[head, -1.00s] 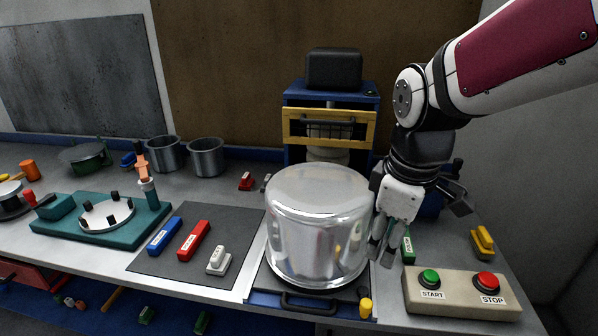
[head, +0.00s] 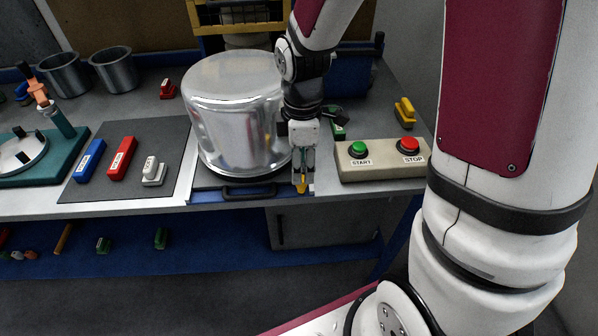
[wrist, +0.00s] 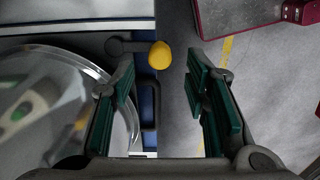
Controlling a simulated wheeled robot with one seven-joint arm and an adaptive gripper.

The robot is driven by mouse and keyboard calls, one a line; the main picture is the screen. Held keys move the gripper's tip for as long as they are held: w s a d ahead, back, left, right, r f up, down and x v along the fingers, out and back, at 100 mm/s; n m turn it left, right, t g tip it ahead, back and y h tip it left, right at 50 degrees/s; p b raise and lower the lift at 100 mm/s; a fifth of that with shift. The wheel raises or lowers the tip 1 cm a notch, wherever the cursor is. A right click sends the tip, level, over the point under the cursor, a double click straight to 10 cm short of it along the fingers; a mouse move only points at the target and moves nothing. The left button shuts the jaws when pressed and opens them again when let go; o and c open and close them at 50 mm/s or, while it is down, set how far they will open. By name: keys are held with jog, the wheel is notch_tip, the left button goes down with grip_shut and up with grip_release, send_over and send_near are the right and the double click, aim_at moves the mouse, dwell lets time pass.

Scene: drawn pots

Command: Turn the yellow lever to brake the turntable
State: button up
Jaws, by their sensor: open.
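The yellow lever's knob (head: 302,187) is at the bench's front edge, right of the dark turntable handle (head: 247,190). A shiny metal pot (head: 238,115) stands above the turntable, hiding most of it. My gripper (head: 303,172) points down just over the knob, with the pot close on its left. In the wrist view the yellow knob (wrist: 160,55) ends a dark lever arm (wrist: 128,46) that runs left. The knob lies ahead in the gap of my open gripper (wrist: 160,78), nearer its left finger; I see no contact.
A control box (head: 382,160) with green START and red STOP buttons stands right of my gripper. A grey mat (head: 105,185) with blue, red and white pieces lies left. A yellow piece (head: 405,112) is behind the box. Floor in front is clear.

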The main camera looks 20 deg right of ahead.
jog(key=shift+f, duration=2.4)
grip_shut()
